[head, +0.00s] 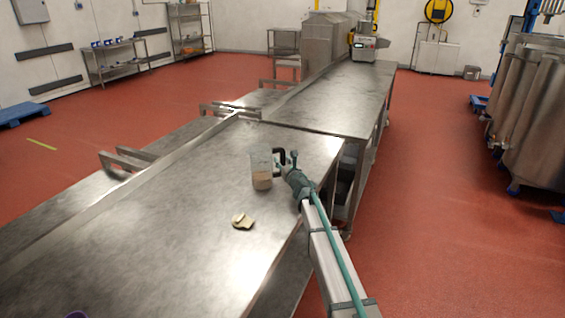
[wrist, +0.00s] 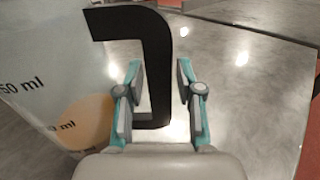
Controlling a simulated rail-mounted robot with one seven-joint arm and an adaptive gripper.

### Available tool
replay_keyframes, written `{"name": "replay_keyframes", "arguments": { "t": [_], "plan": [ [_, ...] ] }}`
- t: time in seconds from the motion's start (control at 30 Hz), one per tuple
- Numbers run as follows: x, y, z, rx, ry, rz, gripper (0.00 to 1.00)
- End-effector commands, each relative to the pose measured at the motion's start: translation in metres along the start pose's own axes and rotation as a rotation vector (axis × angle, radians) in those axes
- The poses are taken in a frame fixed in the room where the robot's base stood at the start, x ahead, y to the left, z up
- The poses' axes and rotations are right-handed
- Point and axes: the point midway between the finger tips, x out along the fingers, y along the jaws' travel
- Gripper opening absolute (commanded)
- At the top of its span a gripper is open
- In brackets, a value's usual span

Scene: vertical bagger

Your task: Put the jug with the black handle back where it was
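The clear jug (head: 261,172) with a black handle (head: 279,157) is upright at the right part of the near steel table (head: 180,210), with peach-coloured contents low inside. In the wrist view the jug (wrist: 40,75) fills the left side, with "ml" markings. Its black handle (wrist: 157,90) passes between the two fingers of my gripper (wrist: 159,68). The fingers are apart, one inside the handle loop and one outside, with a gap at the outer finger. In the head view my gripper (head: 289,163) is at the handle, right of the jug.
A small beige object (head: 242,221) lies on the table in front of the jug. A purple item (head: 76,314) shows at the bottom edge. A second steel table (head: 335,95) continues behind, with a machine (head: 364,46) at its far end. The near table is mostly clear.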

Motion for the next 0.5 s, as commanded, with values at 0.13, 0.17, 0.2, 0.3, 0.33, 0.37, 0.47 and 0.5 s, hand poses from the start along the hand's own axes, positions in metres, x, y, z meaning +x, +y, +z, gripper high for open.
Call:
{"name": "replay_keyframes", "arguments": {
  "t": [0.13,0.17,0.2,0.3,0.33,0.37,0.47,0.5],
  "plan": [
    [0.0,0.0,0.002,0.0,0.0,0.0,0.36],
    [0.0,0.0,0.003,0.0,0.0,0.0,0.36],
    [0.0,0.0,0.005,0.0,0.0,0.0,0.36],
    [-0.013,0.0,0.002,-0.001,0.0,-0.001,0.36],
    [-0.018,0.0,0.002,-0.001,0.0,-0.001,0.36],
    [-0.024,0.0,0.001,-0.001,0.0,-0.001,0.36],
    [-0.044,0.0,0.001,0.0,0.0,-0.001,0.36],
    [-0.052,0.0,0.001,-0.001,0.0,-0.002,0.36]
  ]
}}
